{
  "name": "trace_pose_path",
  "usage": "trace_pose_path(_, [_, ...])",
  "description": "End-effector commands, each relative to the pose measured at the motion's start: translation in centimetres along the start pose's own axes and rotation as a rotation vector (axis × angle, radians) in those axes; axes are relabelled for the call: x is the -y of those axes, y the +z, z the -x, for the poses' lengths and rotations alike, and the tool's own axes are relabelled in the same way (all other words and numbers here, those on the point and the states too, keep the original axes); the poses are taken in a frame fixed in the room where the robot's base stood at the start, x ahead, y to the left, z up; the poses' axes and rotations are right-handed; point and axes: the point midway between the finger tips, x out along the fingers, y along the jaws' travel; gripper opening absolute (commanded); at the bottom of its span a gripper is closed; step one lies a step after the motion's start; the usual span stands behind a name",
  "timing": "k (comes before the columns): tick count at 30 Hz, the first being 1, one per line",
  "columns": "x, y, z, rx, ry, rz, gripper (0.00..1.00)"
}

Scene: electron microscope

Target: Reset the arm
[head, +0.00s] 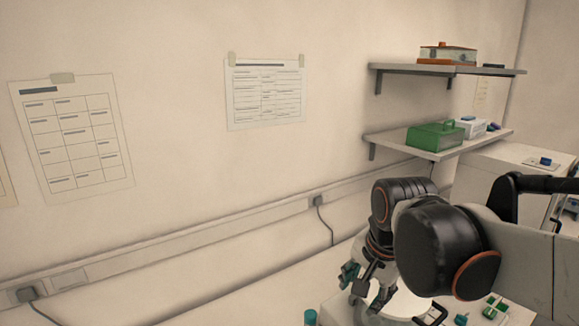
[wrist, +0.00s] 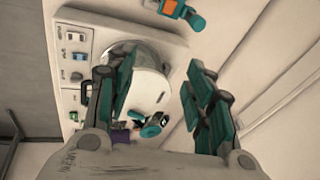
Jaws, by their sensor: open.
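My arm reaches in from the right in the head view and bends down over a white bench. My gripper (head: 358,285) is low at the end of it, above or beside a white device with a pale round top (head: 408,303). In the wrist view my gripper (wrist: 162,68) is open, its teal-padded fingers wide apart with nothing held between them. The white round part (wrist: 150,82) of the device shows below and between the fingers. A small teal, black and purple item (wrist: 150,127) lies near it, partly hidden by the gripper.
The device's panel (wrist: 75,55) carries several switches. A teal and orange item (wrist: 182,12) is beyond the fingers. Two wall shelves (head: 440,68) hold a green case (head: 434,136) and boxes. A teal-capped item (head: 310,317) and small green pieces (head: 494,308) are on the bench.

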Motion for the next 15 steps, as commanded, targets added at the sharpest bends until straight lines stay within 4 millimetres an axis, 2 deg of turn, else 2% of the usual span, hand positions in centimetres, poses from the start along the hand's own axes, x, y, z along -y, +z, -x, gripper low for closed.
trace_pose_path(1, [-1.2, 0.3, 0.4, -0.015, -0.015, 0.059, 0.48])
trace_pose_path(6, [-4.5, 0.9, 1.4, -0.077, -0.06, 0.282, 0.48])
trace_pose_path(15, [-9.8, 2.4, 1.7, -0.208, -0.095, 0.662, 0.48])
